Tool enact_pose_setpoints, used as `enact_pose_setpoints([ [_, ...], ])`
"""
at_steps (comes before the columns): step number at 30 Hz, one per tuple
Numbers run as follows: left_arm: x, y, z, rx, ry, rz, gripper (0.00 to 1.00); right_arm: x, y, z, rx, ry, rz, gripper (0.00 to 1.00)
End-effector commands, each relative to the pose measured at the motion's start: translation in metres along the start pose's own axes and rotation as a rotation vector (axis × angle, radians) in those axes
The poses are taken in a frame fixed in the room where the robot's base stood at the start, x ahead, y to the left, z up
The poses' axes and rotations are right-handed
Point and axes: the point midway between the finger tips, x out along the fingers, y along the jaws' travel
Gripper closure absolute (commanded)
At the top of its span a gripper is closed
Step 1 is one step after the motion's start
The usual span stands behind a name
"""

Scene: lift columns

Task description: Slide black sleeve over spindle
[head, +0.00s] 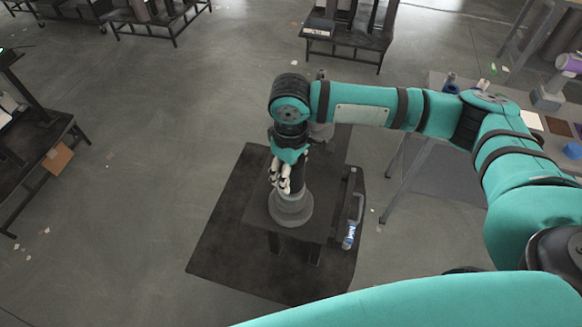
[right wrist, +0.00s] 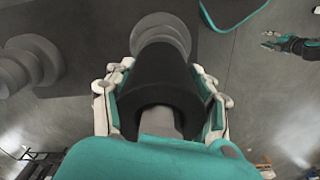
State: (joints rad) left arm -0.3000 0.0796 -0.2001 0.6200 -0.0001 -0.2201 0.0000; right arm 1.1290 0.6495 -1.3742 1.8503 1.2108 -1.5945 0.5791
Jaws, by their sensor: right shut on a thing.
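My right gripper (head: 282,186) points down over the grey stepped base of the spindle (head: 291,210) on the dark stand. In the right wrist view its white fingers (right wrist: 160,95) are shut on the black sleeve (right wrist: 158,72), one on each side. A grey post, which looks like the spindle's top, shows inside the sleeve's near opening (right wrist: 160,121). The stepped base (right wrist: 160,32) lies in line beyond the sleeve; whether they touch is unclear. My left gripper (right wrist: 270,40) shows small at the right of the wrist view, its fingers apart and empty.
A second grey stepped part (right wrist: 30,62) stands on the same stand, partly behind my arm in the head view. A handled bar with a blue part (head: 350,234) is at the stand's right edge.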

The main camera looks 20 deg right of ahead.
Motion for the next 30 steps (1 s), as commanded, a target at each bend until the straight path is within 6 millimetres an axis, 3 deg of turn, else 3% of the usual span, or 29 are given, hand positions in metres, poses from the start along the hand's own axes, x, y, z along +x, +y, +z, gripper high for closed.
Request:
enact_pose_setpoints([
  [11,0.0,0.0,0.0,0.0,0.0,0.0,0.6,0.0,0.0,-0.001,0.0,0.002,0.0,1.0],
  [12,0.0,0.0,0.0,0.0,0.0,0.0,0.6,0.0,0.0,-0.001,0.0,0.002,0.0,0.41],
  [17,0.0,0.0,0.0,0.0,0.0,0.0,0.6,0.001,0.0,0.0,0.0,0.002,0.001,0.2],
  [26,0.0,-0.003,0.001,0.0,-0.001,-0.004,0.6,0.001,0.0,0.0,0.0,-0.002,0.0,0.18],
  [30,0.0,-0.002,0.001,0.0,-0.001,-0.002,0.6,-0.012,0.001,-0.001,0.0,0.003,0.001,0.18],
])
